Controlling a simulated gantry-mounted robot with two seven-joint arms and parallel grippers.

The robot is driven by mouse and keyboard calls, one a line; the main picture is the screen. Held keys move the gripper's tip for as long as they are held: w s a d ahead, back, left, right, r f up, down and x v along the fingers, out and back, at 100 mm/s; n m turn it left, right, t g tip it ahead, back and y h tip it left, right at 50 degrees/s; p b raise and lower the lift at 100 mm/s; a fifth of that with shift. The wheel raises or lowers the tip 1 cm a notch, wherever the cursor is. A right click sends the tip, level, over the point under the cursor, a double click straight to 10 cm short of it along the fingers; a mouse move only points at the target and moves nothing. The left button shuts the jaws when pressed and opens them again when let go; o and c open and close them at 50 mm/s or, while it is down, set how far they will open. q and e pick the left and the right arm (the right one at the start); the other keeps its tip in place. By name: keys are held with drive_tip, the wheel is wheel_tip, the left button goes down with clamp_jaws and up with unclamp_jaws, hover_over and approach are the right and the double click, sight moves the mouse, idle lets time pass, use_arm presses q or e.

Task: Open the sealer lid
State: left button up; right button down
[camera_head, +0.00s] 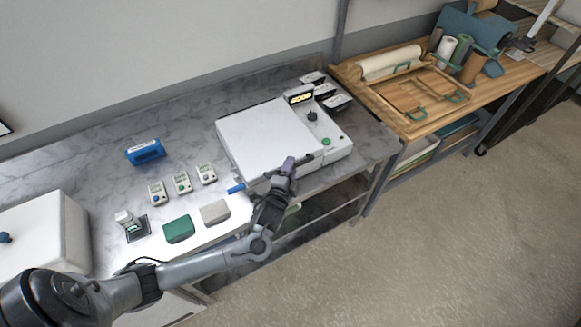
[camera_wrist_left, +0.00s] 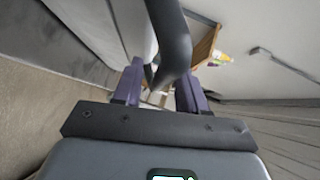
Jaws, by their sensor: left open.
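The sealer is a white, low, boxy machine on the grey marbled counter in the head view, with a control strip (camera_head: 317,124) along its right side. Its broad flat lid (camera_head: 262,138) looks closed. My left gripper (camera_head: 287,165) is at the sealer's front edge, with purple fingers. In the left wrist view my left gripper (camera_wrist_left: 160,88) is open, and a dark curved bar (camera_wrist_left: 171,35), apparently the lid handle, reaches down between its fingers. A white side (camera_wrist_left: 132,30) of the sealer is beside it. I cannot tell whether the fingers touch the bar. My right gripper is not in view.
A wooden table (camera_head: 432,88) adjoins on the right.

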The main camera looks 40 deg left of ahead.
use_arm(q)
drive_tip(key=shift+w+a, duration=0.15)
drive_tip(key=shift+w, duration=0.15)
clamp_jaws()
idle(0.3)
